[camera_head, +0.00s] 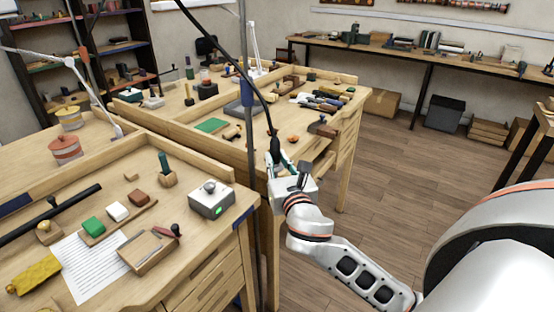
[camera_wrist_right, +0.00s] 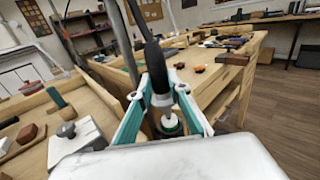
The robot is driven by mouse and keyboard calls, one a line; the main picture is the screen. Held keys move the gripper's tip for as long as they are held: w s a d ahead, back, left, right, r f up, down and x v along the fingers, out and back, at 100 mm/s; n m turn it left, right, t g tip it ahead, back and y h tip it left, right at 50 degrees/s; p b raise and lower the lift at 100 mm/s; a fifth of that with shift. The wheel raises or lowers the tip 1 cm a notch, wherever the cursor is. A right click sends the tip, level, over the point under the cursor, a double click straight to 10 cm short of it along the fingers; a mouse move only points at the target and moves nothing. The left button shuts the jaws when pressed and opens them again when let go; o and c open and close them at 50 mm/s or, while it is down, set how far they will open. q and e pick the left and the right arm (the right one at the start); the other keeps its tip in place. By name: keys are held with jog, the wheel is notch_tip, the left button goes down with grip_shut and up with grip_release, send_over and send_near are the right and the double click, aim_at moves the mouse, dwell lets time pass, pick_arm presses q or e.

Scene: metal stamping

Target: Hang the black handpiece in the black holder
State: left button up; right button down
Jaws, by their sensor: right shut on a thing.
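The black handpiece (camera_head: 275,145) hangs on a dark cable that runs up past the grey pole (camera_head: 249,150). My right gripper (camera_head: 279,158) is shut on it, beside the pole, over the gap at the benches' right side. In the right wrist view the handpiece (camera_wrist_right: 155,66) stands nearly upright between the teal fingers (camera_wrist_right: 159,82). Its silver lower part and a pale tip show below the black grip. I cannot make out the black holder with certainty in either view. My left gripper is not in view.
The near bench (camera_head: 170,265) bears a grey box with a green light (camera_head: 211,200), a paper sheet (camera_head: 92,267) and small blocks. The far bench (camera_head: 345,118) holds several tools. Open wooden floor (camera_head: 385,160) lies to the right.

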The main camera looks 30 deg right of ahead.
aim_at(276, 175)
jog(key=shift+f+b, duration=0.8)
jog(key=shift+f, duration=0.55)
jog(key=shift+f+b, duration=0.4)
jog(key=shift+f, duration=1.1)
jog(key=c, duration=1.8)
grip_release()
